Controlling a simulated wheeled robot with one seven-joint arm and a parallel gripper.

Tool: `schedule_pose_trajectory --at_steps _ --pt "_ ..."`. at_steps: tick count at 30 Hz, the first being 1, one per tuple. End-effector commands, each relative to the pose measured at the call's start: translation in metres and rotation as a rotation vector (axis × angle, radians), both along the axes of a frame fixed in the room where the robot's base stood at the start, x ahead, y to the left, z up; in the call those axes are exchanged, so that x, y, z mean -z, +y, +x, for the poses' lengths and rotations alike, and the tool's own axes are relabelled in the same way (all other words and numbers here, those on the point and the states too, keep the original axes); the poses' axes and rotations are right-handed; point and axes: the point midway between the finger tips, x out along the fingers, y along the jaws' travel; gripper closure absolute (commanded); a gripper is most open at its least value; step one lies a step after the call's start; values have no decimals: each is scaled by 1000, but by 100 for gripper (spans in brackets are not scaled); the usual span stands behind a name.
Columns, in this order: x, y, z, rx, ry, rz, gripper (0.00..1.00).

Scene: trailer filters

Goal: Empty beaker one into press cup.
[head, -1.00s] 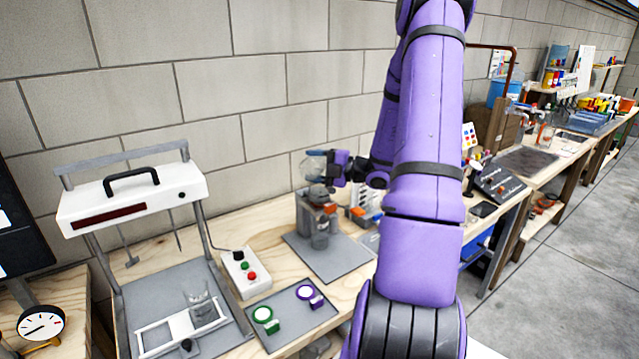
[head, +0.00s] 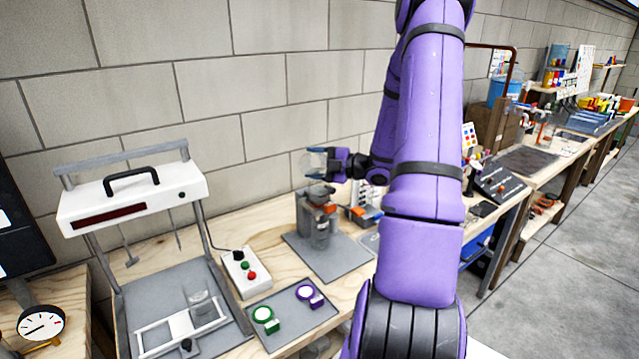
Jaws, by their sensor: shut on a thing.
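My gripper (head: 328,163) is shut on a clear glass beaker (head: 313,165) and holds it in the air above the grey press-like device (head: 312,205). The beaker looks tilted, nearly on its side; its contents are too small to tell. The device stands on a grey plate on the wooden bench. A clear vessel (head: 320,233) shows at its lower front, which may be the press cup. No label marks which beaker is number one.
The white-topped frame (head: 130,200) stands at the left. A control box (head: 245,272) with buttons and a grey tray (head: 295,318) with a green and a purple ring lie between it and the device. A small rack (head: 366,205) is close at right.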

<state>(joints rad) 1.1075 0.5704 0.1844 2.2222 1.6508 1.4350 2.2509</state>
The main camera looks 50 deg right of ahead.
Motion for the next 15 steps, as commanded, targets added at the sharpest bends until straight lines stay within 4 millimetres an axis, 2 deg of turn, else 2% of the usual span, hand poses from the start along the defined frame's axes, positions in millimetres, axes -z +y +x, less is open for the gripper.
schedule_pose_trajectory --at_steps 15 --pt "-3 -3 2 0 27 49 67"
